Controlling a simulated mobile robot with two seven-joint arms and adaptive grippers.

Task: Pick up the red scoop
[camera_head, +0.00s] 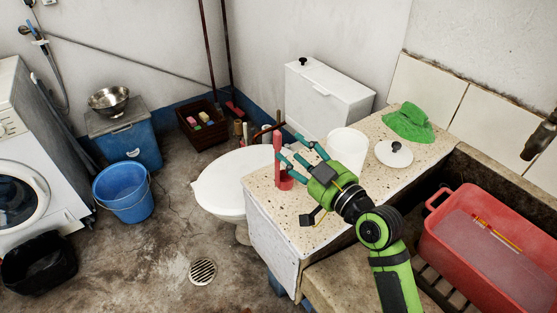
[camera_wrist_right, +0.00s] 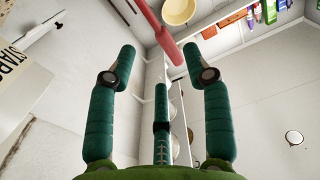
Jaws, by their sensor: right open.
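The red scoop (camera_head: 278,158) stands with its handle upright near the left end of the speckled counter (camera_head: 262,208). Its lower part is partly hidden by my gripper. My right gripper (camera_head: 290,149) is open, with its teal fingers just right of the handle. In the right wrist view the red scoop (camera_wrist_right: 161,32) shows beyond the fingertips of my right gripper (camera_wrist_right: 160,58), near the middle. No finger is closed on it, and I cannot tell whether one touches it. My left gripper is not in view.
A white canister (camera_head: 347,150), a white lid (camera_head: 394,153) and a green cloth (camera_head: 409,123) are on the counter to the right. A toilet (camera_head: 222,183) stands left of the counter. A red basin (camera_head: 490,230) sits in the trough at the right.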

